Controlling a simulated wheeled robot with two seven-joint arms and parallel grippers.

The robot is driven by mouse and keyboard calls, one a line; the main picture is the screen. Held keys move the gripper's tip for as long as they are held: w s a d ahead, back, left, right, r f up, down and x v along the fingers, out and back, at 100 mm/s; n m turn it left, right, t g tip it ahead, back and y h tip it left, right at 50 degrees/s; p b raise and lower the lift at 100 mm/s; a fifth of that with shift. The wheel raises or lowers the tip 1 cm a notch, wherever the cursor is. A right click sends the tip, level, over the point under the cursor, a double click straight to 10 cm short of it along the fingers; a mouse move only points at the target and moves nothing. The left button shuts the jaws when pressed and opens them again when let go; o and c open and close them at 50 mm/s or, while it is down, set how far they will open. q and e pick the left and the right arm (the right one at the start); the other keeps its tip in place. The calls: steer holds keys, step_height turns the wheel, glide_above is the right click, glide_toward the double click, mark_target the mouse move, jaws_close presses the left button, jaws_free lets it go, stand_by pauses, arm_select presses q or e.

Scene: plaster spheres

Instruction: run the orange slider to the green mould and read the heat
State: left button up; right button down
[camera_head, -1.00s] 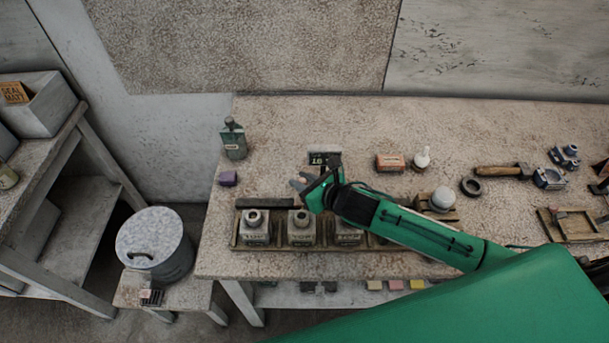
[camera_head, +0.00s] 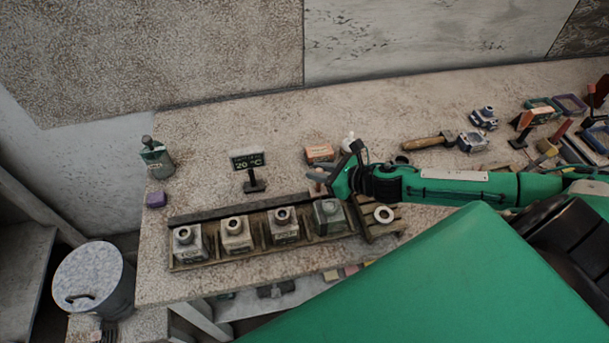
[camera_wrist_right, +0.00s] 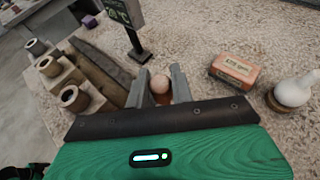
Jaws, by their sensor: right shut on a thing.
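My right gripper (camera_head: 316,181) is behind the right end of the row of moulds. The green mould (camera_head: 328,218), a grey-green block, is the rightmost in the row, just in front of the gripper. A dark rail (camera_head: 220,210) runs behind the moulds. The small display (camera_head: 247,161) on a stand reads 20 °C. My left gripper is out of view.
Three paler moulds (camera_head: 236,235) stand left of the green one in a wooden tray (camera_head: 215,264). An orange-brown block (camera_head: 320,152) and a white bulb-shaped bottle (camera_wrist_right: 294,88) stand behind the gripper. A bottle (camera_head: 156,158) and purple block (camera_head: 155,199) are at left.

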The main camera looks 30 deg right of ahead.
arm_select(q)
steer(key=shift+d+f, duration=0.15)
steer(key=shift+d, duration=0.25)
arm_select(e)
steer(key=shift+d, duration=0.25)
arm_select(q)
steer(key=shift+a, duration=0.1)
arm_select(e)
steer(key=c, duration=1.2)
jaws_free()
steer(key=shift+c, duration=0.2)
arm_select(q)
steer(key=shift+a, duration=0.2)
arm_select(e)
steer(key=shift+s+d, duration=0.1)
steer(key=shift+s, duration=0.05)
